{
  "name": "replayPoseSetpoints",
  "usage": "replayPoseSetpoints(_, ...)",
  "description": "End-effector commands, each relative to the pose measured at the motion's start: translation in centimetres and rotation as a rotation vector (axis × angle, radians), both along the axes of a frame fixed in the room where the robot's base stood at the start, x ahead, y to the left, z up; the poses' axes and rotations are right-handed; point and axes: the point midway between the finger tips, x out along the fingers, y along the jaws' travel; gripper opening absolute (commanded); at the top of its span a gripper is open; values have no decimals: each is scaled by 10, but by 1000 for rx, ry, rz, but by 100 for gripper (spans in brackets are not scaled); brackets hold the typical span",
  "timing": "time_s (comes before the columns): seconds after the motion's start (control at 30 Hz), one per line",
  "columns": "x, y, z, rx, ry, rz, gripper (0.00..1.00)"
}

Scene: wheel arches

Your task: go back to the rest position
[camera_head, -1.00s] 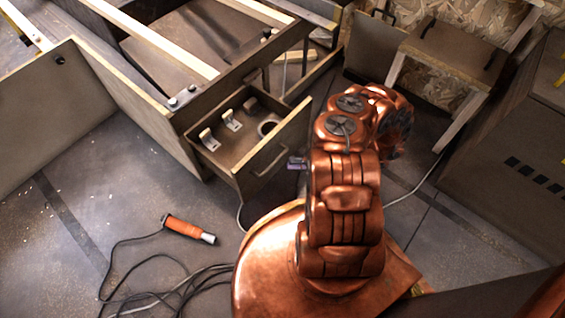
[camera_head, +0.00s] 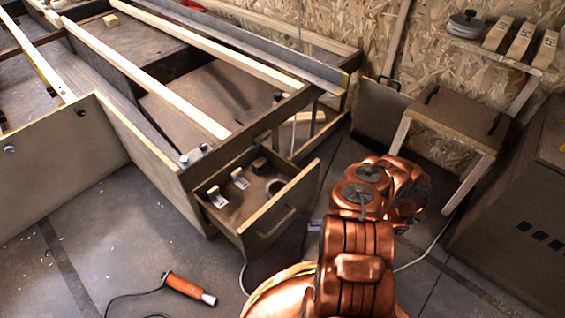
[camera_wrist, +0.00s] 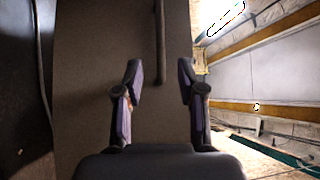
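My copper arm (camera_head: 360,240) stands folded in the lower right of the head view. My gripper (camera_wrist: 158,82) shows in the wrist view with its two fingers apart and nothing between them. A flat brown panel with a bar handle (camera_wrist: 160,45) lies beyond the fingers, apart from them as far as I can tell. In the head view the arm hides most of my gripper.
An open drawer (camera_head: 292,200) with small items inside juts from the wooden frame, left of my arm. An orange-handled tool (camera_head: 185,286) with a cable lies on the floor. A cabinet (camera_head: 520,210) stands at the right. A shelf (camera_head: 490,55) holds several blocks.

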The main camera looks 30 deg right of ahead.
Motion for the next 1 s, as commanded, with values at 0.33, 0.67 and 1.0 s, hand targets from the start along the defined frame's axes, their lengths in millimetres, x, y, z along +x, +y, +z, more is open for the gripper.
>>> replayPoseSetpoints(0.33, 13, 7, 26, 3, 2, 40, 39)
replayPoseSetpoints(0.67, 58, 44, 137, -8, 41, 245, 39)
replayPoseSetpoints(1.0, 79, 93, 249, -76, 108, 465, 39)
